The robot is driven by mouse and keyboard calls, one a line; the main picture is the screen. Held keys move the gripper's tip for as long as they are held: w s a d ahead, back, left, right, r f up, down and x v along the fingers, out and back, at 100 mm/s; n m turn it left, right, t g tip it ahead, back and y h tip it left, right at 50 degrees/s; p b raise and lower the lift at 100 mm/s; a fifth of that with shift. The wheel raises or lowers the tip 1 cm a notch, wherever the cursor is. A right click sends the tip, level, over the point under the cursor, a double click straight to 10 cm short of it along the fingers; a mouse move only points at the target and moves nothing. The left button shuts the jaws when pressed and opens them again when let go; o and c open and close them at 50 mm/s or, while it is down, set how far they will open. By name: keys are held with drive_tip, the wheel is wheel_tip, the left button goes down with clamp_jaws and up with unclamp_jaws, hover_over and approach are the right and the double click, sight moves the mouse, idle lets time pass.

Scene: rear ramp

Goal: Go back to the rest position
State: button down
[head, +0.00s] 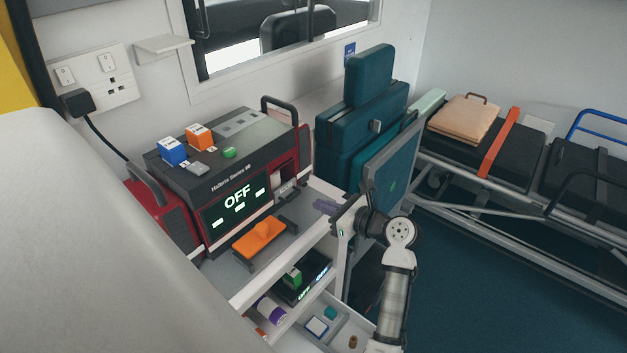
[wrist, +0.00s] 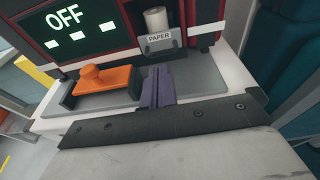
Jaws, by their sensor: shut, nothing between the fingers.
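My gripper (head: 326,207) is at the front right of the red and black machine (head: 225,170), above the white shelf. Its purple-grey fingers also show in the wrist view (wrist: 157,88), closed together with nothing between them. They are just right of the orange handled block (wrist: 106,78) and appear apart from it. In the head view the orange block (head: 259,239) lies on a grey plate in front of the machine. The machine's screen reads OFF. My arm comes up from the lower right.
A blue box (head: 172,151) and an orange box (head: 199,136) stand on the machine. A lower shelf holds small items and a second OFF display (head: 305,292). A teal seat (head: 365,130) stands close behind my arm; a stretcher (head: 490,145) is at right. The right floor is clear.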

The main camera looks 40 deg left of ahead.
drive_tip(key=b+v, duration=0.1)
drive_tip(key=v, duration=0.6)
